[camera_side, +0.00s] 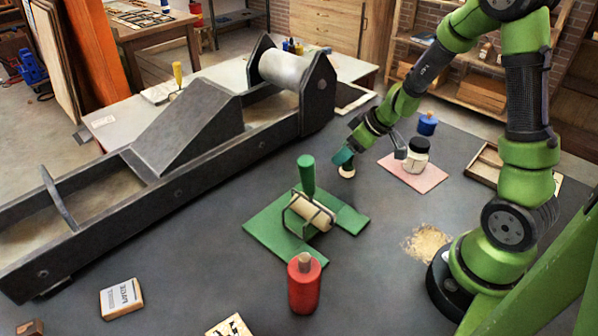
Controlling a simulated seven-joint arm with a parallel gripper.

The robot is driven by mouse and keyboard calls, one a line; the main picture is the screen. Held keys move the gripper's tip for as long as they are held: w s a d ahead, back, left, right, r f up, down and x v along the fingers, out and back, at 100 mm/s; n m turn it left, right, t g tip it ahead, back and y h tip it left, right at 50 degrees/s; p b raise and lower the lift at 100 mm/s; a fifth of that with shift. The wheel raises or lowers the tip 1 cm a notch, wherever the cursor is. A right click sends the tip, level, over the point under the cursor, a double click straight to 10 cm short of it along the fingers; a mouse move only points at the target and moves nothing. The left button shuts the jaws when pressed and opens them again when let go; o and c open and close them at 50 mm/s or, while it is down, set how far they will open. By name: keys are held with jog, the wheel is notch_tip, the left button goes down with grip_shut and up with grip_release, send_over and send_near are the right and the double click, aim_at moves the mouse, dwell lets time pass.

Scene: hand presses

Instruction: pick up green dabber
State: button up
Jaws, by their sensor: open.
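A small teal-green piece with a round cream end, which looks like the green dabber (345,160), is at the lower left of my gripper (374,148). The cream end is near the dark table top. My gripper is open, low over the table. Its right finger is beside a white jar with a black lid. Its left finger is close to or overlaps the teal piece, and I cannot tell whether they touch. A roller with an upright green handle (307,176) lies on a green mat, left of and nearer than my gripper.
A red container (304,285) stands in front. A long dark press (190,130) fills the left. A wooden tray (485,165) is at right. The table between mat and press is clear.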

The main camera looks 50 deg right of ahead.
jog(key=shift+w+f, duration=0.25)
jog(key=shift+f, duration=0.1)
jog(key=c, duration=1.2)
jog(key=shift+r, duration=0.15)
